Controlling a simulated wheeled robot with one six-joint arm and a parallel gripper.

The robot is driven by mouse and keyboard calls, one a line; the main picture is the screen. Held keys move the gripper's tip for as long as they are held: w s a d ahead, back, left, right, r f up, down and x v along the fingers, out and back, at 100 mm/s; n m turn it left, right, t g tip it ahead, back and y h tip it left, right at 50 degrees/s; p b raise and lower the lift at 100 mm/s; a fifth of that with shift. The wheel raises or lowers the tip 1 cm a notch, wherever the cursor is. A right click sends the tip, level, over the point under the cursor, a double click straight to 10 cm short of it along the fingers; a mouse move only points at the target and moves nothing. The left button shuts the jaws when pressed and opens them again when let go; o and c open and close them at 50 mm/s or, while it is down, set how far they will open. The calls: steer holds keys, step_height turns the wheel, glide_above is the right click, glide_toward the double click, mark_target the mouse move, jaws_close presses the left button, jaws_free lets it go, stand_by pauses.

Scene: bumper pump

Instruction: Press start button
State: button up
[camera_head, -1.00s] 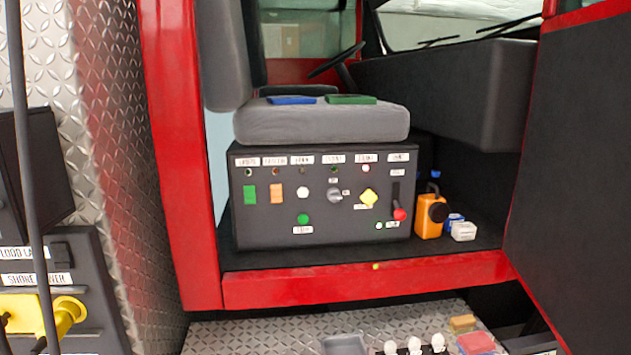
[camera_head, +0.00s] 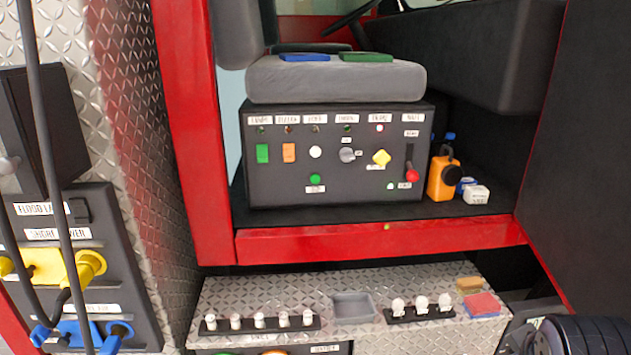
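A dark control box (camera_head: 275,190) stands under the grey seat in the red cab. A round green button (camera_head: 315,180) sits low on its front face, left of centre, above a small white label too blurred to read surely; it may be the start button. To the right are a grey knob (camera_head: 347,155), a yellow knob (camera_head: 381,158) and a red-ended lever (camera_head: 411,175). My gripper is not in view.
A metal step (camera_head: 260,290) below holds a grey tray (camera_head: 353,308) and rows of white fittings. A side panel (camera_head: 75,262) with yellow and blue connectors is at left. A dark ribbed object (camera_head: 590,335) fills the lower right corner.

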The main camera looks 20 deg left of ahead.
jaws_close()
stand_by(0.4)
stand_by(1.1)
